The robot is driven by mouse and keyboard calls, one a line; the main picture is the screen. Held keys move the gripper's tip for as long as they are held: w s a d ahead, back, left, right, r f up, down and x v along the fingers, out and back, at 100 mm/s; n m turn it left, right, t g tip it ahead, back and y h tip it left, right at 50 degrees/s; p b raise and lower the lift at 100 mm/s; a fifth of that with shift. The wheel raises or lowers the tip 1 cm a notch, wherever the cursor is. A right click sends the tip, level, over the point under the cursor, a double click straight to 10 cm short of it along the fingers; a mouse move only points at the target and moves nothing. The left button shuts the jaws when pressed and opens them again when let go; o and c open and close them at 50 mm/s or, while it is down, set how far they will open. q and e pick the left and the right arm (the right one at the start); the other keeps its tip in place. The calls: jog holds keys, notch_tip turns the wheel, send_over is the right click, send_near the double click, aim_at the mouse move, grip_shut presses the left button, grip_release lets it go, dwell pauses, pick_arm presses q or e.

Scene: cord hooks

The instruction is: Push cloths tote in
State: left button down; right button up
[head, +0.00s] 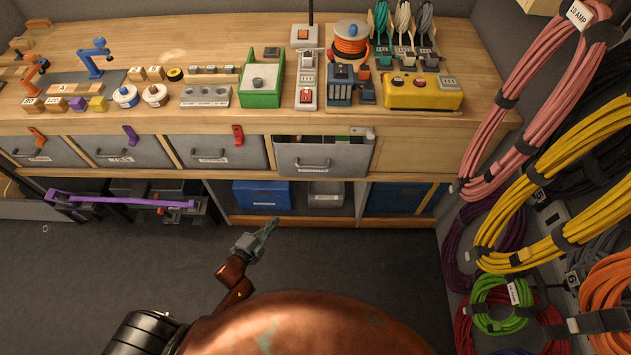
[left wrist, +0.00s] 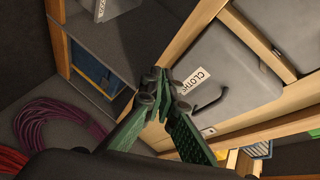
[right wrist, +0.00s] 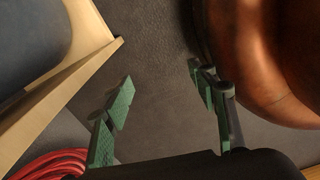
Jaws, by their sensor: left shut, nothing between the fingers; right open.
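The cloths tote (left wrist: 235,60) is a grey bin with a dark handle and a white CLOTHS label in the left wrist view. It appears to be the rightmost grey tote (head: 325,160) in the head view, where its label is too small to read. That tote stands out from the cabinet front, with a strip of its open top showing. My left gripper (head: 267,231) is shut and empty, in front of and below the tote. Its closed fingertips (left wrist: 165,82) show in the left wrist view. My right gripper (right wrist: 160,88) is open and empty, beside wooden furniture.
Other grey totes (head: 215,152) sit in the row to the left. The worktop (head: 190,40) above holds tools and boxes. A blue bin (head: 262,194) stands on the shelf below. Coiled cords (head: 545,110) hang on the right wall. The dark floor (head: 90,270) is clear at left.

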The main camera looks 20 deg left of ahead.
pick_arm(q)
jog(key=w+d+r+m+t+h+b, duration=0.1)
jog(key=w+d+r+m+h+b, duration=0.1)
jog(key=d+r+m+h+b, duration=0.25)
jog(key=w+d+r+m+t+h+b, duration=0.1)
jog(key=w+d+r+m+b, duration=0.2)
jog(key=r+m, duration=0.3)
pick_arm(e)
notch_tip(320, 180, down, 7)
jog(key=s, duration=0.1)
pick_arm(q)
jog(key=w+d+r+b, duration=0.1)
jog(key=w, duration=0.5)
jog(key=w+d+r+n+b, duration=0.1)
jog(key=w+d, duration=0.1)
jog(key=w, duration=0.3)
jog(key=shift+w+d+r, duration=0.25)
jog(key=shift+w+r, duration=0.1)
pick_arm(e)
jog(key=w+r, duration=0.4)
jog(key=w, duration=0.2)
jog(key=shift+a+m+g, duration=0.3)
jog(key=shift+g, duration=0.1)
pick_arm(q)
jog(key=shift+n, duration=0.25)
pick_arm(e)
jog(key=shift+w, duration=0.1)
